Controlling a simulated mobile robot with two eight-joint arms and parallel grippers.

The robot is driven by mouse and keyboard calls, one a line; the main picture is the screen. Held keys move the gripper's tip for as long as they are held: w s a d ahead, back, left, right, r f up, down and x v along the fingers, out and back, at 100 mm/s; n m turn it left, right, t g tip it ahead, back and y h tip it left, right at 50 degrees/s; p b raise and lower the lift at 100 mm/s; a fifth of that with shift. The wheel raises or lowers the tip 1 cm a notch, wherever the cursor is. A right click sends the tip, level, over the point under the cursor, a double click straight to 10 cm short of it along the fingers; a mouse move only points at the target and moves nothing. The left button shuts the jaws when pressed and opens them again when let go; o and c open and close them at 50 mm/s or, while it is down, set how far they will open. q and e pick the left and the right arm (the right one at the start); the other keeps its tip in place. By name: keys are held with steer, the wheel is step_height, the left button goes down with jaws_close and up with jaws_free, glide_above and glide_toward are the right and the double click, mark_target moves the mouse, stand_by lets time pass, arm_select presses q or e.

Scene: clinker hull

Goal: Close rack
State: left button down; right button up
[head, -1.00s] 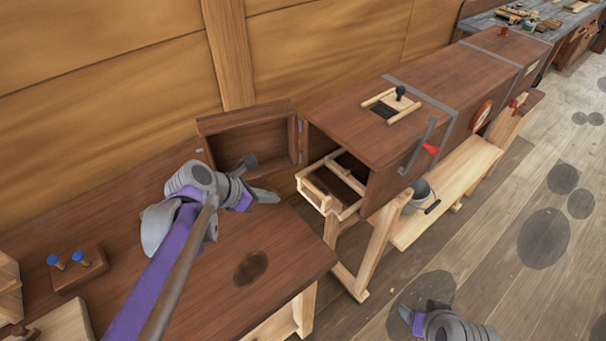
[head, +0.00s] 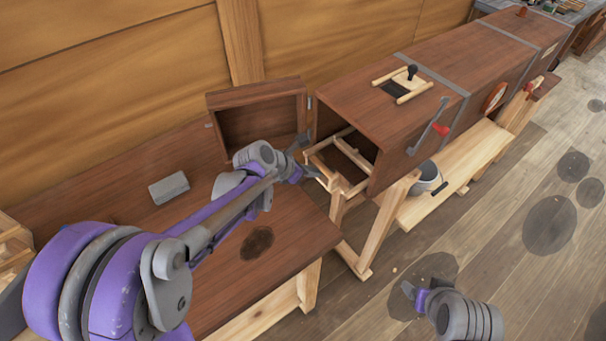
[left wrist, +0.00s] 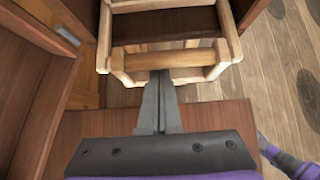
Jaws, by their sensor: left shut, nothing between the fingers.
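The rack (head: 352,183) is a pale wooden frame partly slid out of the open end of a long brown box (head: 400,125). My left gripper (head: 312,172) is at the rack's outer end. In the left wrist view, its two fingers (left wrist: 160,82) are together with nothing between them, and their tips meet or overlap the rack's front bar (left wrist: 170,59). I cannot tell whether they touch it. The hinged door (head: 258,115) of the box stands open. My right gripper (head: 412,292) is low over the floor, away from the rack; its finger gap is unclear.
A brown bench (head: 290,235) lies under my left arm, with a grey block (head: 169,187) on it. A bucket (head: 427,178) stands on the pale stand below the box. The wooden wall (head: 330,40) is close behind. Floor at the right is open.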

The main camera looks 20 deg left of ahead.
steer(key=shift+s, duration=0.1)
arm_select(q)
steer(key=shift+d, duration=0.15)
steer(key=w+d, duration=0.1)
steer(key=w, duration=0.1)
steer(key=w+d, duration=0.1)
steer(key=d, duration=0.1)
steer(key=shift+w+b, duration=0.4)
steer(key=shift+a, duration=0.1)
arm_select(e)
steer(key=shift+s+a+f, duration=0.1)
steer(key=shift+s+f, duration=0.2)
steer(key=shift+f, duration=0.2)
